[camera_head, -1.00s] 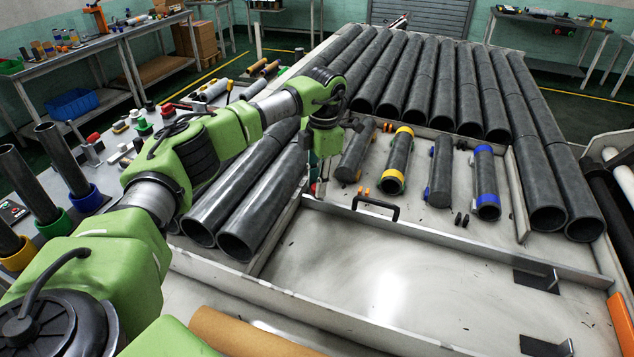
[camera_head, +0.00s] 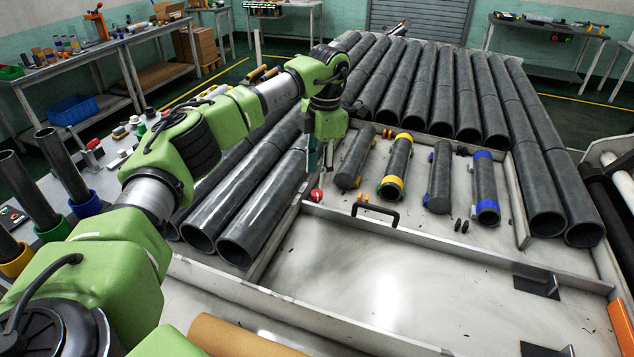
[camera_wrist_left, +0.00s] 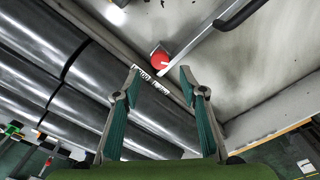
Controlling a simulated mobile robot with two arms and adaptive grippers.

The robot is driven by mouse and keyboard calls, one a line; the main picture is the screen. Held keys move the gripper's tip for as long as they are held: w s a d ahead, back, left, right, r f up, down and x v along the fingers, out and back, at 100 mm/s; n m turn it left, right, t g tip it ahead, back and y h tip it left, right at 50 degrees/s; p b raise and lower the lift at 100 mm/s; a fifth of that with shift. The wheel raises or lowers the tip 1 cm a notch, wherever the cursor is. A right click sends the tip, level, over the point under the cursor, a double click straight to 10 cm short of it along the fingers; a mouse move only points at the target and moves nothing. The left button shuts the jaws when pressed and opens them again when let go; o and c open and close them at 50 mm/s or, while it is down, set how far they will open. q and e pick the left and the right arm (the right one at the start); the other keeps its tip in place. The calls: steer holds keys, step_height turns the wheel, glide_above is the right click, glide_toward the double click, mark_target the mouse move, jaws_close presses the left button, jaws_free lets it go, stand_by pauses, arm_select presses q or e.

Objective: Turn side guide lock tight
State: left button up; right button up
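The side guide lock (camera_head: 316,195) is a small round red knob at the left end of the long metal side guide (camera_head: 440,248). In the left wrist view the red lock (camera_wrist_left: 161,59) shows a pale pointer mark on its face, and a small printed label (camera_wrist_left: 150,78) lies beside it. My left gripper (camera_head: 320,166) is just above the lock and points down. In the left wrist view my left gripper (camera_wrist_left: 160,74) is open and empty, with the lock apart from and slightly beyond the gap between its fingertips. My right gripper is not in view.
A black handle (camera_head: 376,211) stands on the guide right of the lock. Dark tubes (camera_head: 265,205) lie left of the gripper. Short rollers with yellow (camera_head: 397,165) and blue (camera_head: 486,185) bands lie behind the guide. The plate (camera_head: 360,270) in front is clear.

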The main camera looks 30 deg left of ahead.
arm_select(q)
steer(key=shift+w+d+r, duration=0.15)
steer(key=shift+r, duration=1.05)
